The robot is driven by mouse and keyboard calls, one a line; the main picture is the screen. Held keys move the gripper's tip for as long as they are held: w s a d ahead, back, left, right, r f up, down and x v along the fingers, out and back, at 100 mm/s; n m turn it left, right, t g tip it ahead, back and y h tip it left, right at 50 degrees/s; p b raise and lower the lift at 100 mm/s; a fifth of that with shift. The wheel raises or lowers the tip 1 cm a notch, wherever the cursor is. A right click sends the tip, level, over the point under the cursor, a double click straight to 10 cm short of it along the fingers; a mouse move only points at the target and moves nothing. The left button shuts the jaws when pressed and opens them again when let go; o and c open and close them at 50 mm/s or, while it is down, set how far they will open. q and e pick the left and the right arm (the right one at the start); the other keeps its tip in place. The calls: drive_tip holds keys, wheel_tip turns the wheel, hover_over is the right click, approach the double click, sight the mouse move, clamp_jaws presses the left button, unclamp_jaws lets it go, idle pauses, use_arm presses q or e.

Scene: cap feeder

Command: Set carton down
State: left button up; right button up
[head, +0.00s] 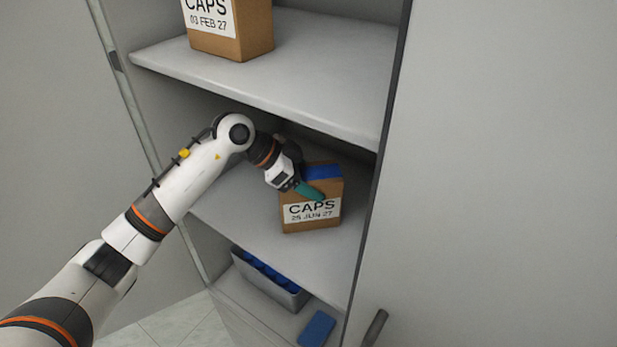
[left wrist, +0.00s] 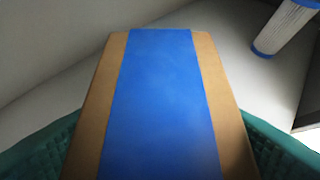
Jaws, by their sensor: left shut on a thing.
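A brown carton labelled "CAPS 25 JUN 27" (head: 312,222) is on or just above the middle shelf (head: 235,200) of the cabinet; I cannot tell whether its base touches. A blue strip runs along its top. My left gripper (head: 310,190) has teal fingers and is shut on this carton from above. In the left wrist view the carton's blue-striped top (left wrist: 160,100) fills the middle, with a teal finger on each side. My right gripper is not in view.
Another carton, labelled "CAPS 03 FEB 27" (head: 228,35), stands on the upper shelf (head: 290,75). Below are a grey bin of blue things (head: 270,280) and a blue block (head: 317,328). A white cylinder with a blue end (left wrist: 285,27) shows in the left wrist view. The cabinet's right side is close.

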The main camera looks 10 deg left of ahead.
use_arm(q)
drive_tip(key=o, duration=1.6)
drive_tip(key=shift+a+r, duration=0.1)
drive_tip(key=b+v, duration=0.2)
drive_tip(key=v, duration=0.4)
drive_tip(key=shift+a, duration=0.1)
drive_tip(key=shift+s+a+r, duration=0.2)
drive_tip(key=shift+a+r, duration=0.1)
drive_tip(key=shift+r, duration=0.2)
